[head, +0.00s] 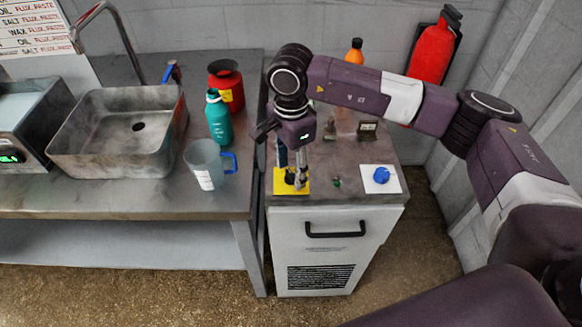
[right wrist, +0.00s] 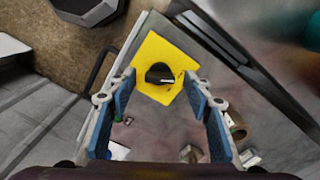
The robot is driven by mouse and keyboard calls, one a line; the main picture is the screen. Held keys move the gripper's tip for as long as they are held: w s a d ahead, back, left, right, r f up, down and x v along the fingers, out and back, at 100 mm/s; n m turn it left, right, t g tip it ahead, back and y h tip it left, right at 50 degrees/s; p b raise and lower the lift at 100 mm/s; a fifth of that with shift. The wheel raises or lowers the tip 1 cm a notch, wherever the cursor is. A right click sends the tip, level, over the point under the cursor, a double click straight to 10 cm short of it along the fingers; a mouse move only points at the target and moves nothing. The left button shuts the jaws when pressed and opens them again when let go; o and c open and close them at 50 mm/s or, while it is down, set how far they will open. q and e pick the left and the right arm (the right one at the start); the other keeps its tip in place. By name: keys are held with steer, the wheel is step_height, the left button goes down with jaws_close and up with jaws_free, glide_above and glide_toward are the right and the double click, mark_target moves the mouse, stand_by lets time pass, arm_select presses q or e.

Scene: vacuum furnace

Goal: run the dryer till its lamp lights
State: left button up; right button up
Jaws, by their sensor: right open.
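The dryer appears to be the pale cabinet (head: 338,222) with a dark handle and a vent grille in front. On its top lies a yellow plate (head: 279,188) with a black knob (head: 290,177). In the right wrist view the black knob (right wrist: 160,74) sits on the yellow plate (right wrist: 152,50). My right gripper (head: 297,182) points down over the plate. Its blue-padded fingers (right wrist: 158,88) are open, with the knob ahead between their tips and no visible grip. A small green part (head: 337,182), maybe the lamp, sits right of the plate; I cannot tell whether it is lit.
A white plate with a blue knob (head: 381,175) lies at the cabinet top's right.

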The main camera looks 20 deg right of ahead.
mark_target(291, 174)
step_height(291, 174, up, 12)
stand_by(0.5)
steer(key=shift+s+f, duration=0.1)
